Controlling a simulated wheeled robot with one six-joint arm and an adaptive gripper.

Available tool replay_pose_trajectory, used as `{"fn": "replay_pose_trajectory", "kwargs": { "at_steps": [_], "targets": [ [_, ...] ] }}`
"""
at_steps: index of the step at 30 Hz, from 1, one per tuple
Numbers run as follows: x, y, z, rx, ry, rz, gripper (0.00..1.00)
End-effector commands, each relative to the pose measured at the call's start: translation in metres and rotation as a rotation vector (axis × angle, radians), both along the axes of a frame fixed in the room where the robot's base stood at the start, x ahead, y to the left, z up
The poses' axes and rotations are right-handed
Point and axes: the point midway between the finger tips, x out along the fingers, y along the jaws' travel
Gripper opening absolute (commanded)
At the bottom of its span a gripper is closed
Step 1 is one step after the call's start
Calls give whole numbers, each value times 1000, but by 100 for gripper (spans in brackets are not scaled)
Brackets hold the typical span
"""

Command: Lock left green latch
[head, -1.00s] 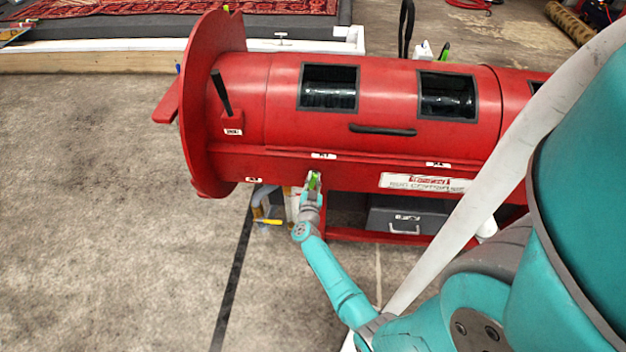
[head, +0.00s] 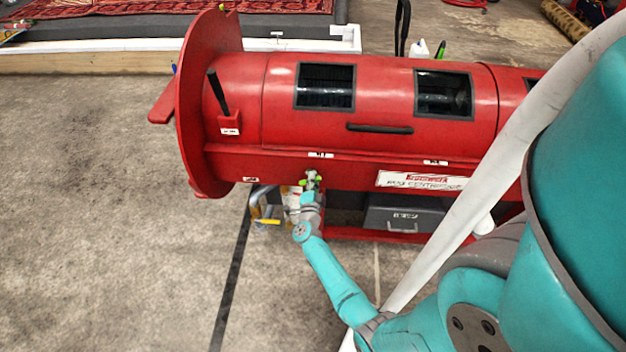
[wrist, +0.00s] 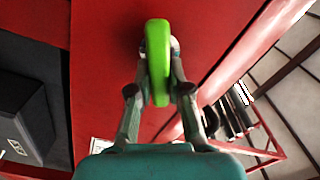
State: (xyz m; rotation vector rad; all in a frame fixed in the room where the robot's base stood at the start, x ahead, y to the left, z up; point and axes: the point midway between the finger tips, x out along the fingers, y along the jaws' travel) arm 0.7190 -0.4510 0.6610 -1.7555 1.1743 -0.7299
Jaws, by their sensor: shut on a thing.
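The left green latch (wrist: 158,45) is a rounded, bright green handle on the front of the red rug centrifuge (head: 385,105). In the wrist view it stands lengthwise between the fingers of my gripper (wrist: 158,88), which are shut on it from both sides. In the head view my gripper (head: 312,184) is at the lower front of the red body, below a small white label (head: 320,155). Only small bits of green show there, as the gripper hides most of the latch.
A grey drawer box (head: 400,215) sits under the machine, right of my gripper. Containers with a yellow part (head: 267,221) stand on the floor to the left. A black handle (head: 380,129) is on the drum above. Bare floor lies at left.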

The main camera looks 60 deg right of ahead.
Motion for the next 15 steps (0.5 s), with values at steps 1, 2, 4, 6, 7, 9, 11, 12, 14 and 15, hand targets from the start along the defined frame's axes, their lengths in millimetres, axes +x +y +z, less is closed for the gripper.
{"fn": "replay_pose_trajectory", "kwargs": {
  "at_steps": [1,2,4,6,7,9,11,12,14,15],
  "targets": [
    [0,1,-2,18,-36,2,0],
    [0,1,-2,29,-62,2,0],
    [0,0,-3,52,-118,2,0],
    [-1,0,-4,74,-172,2,0],
    [-1,0,-4,83,-193,3,0],
    [-1,1,-5,103,-240,3,0],
    [-1,0,-5,118,-277,3,0],
    [-1,1,-6,127,-299,3,0],
    [-1,1,-6,140,-330,3,0],
    [0,1,-6,147,-347,4,0]
  ]
}}
